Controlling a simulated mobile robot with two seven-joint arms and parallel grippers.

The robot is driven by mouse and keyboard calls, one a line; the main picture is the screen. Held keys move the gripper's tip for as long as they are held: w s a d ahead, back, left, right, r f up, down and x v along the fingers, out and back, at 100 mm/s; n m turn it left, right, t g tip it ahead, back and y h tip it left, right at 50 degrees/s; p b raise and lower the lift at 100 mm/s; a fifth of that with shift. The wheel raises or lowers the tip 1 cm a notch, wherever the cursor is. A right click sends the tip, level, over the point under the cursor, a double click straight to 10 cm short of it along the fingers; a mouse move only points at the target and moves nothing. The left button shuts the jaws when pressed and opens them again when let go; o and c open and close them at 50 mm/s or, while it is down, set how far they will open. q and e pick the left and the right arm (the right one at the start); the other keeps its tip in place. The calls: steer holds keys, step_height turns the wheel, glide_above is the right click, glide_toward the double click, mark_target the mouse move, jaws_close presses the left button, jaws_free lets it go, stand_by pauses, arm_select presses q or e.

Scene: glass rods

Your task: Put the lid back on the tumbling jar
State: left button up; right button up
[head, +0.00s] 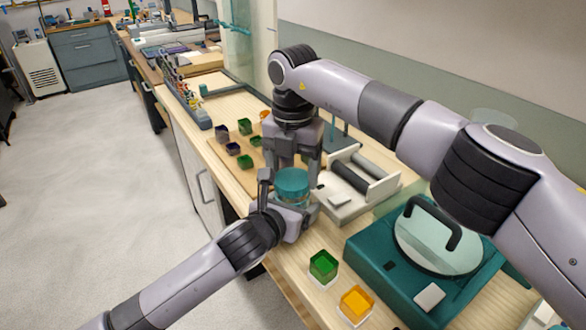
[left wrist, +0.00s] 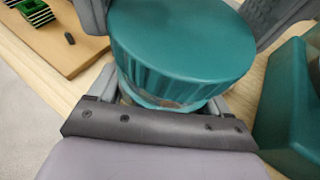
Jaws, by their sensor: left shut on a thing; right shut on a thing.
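The teal ribbed lid (head: 292,182) sits over the mouth of the clear tumbling jar (head: 291,203), near the front edge of the bench. In the left wrist view the lid (left wrist: 182,40) looks level, with a strip of the jar (left wrist: 150,101) below it; whether it is fully seated I cannot tell. My right gripper (head: 294,168) comes from above and is shut on the lid, a finger on either side. My left gripper (head: 287,208) comes from the front left and is shut around the jar's body, which is mostly hidden.
A white roller unit (head: 375,190) with dark rollers stands right of the jar. A teal machine (head: 375,262) with a round handled plate is at front right. A wooden board (head: 229,158) with several coloured blocks lies behind.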

steer(key=shift+f, duration=0.55)
arm_select(q)
jaws_close()
arm_select(e)
steer(key=m, duration=0.6)
steer(key=shift+s+d+m, duration=0.1)
steer(key=shift+m, duration=0.3)
steer(key=m, duration=0.6)
steer(key=shift+s+m, duration=0.1)
steer(key=shift+m, duration=0.3)
arm_select(q)
steer(key=shift+f, duration=0.1)
arm_select(e)
steer(key=o, duration=1)
